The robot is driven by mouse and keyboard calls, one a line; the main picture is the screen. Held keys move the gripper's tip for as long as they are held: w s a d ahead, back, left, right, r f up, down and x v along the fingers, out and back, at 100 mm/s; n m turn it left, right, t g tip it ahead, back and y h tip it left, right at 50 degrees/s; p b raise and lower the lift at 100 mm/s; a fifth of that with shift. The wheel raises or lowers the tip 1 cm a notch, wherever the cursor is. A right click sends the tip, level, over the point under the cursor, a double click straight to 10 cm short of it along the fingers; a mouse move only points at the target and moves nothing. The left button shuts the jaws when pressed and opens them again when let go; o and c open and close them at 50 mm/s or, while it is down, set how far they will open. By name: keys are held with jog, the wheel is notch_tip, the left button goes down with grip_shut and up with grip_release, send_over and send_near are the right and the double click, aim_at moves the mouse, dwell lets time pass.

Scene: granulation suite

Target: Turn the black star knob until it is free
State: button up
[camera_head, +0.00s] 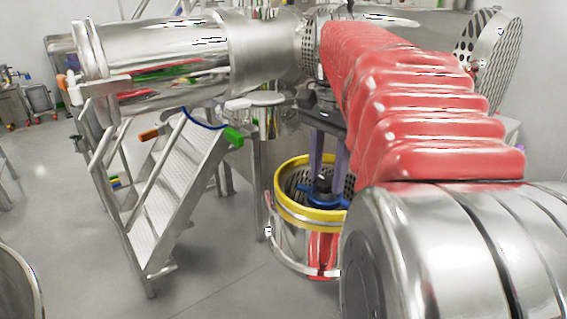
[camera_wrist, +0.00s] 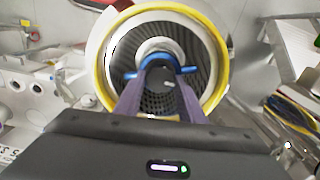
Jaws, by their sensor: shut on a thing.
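The black star knob (camera_head: 321,186) is small and dark, above a blue cross-piece (camera_head: 318,200) inside a drum with a yellow rim (camera_head: 290,213). My gripper (camera_head: 324,177) reaches down into the drum's mouth from above, its purple-sided fingers around the knob. In the wrist view my gripper (camera_wrist: 160,80) has its fingertips on either side of the dark knob (camera_wrist: 159,75), shut on it. The blue cross-piece (camera_wrist: 186,70) sticks out on both sides. The fingers hide part of the knob, so its points and thread cannot be seen.
Metal steps (camera_head: 160,195) with a handrail stand left of the drum. A large steel cylinder (camera_head: 160,62) lies across the upper left. A perforated steel disc (camera_head: 492,62) is at upper right.

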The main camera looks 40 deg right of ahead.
jog(key=n, duration=0.4)
jog(key=shift+n, duration=0.3)
jog(key=n, duration=0.3)
jog(key=shift+n, duration=0.3)
jog(key=n, duration=0.4)
jog(key=shift+n, duration=0.3)
jog(key=n, duration=0.3)
jog(key=shift+n, duration=0.3)
jog(key=n, duration=0.7)
jog(key=shift+a, duration=0.1)
jog(key=n, duration=0.3)
jog(key=shift+n, duration=2.1)
jog(key=o, duration=1)
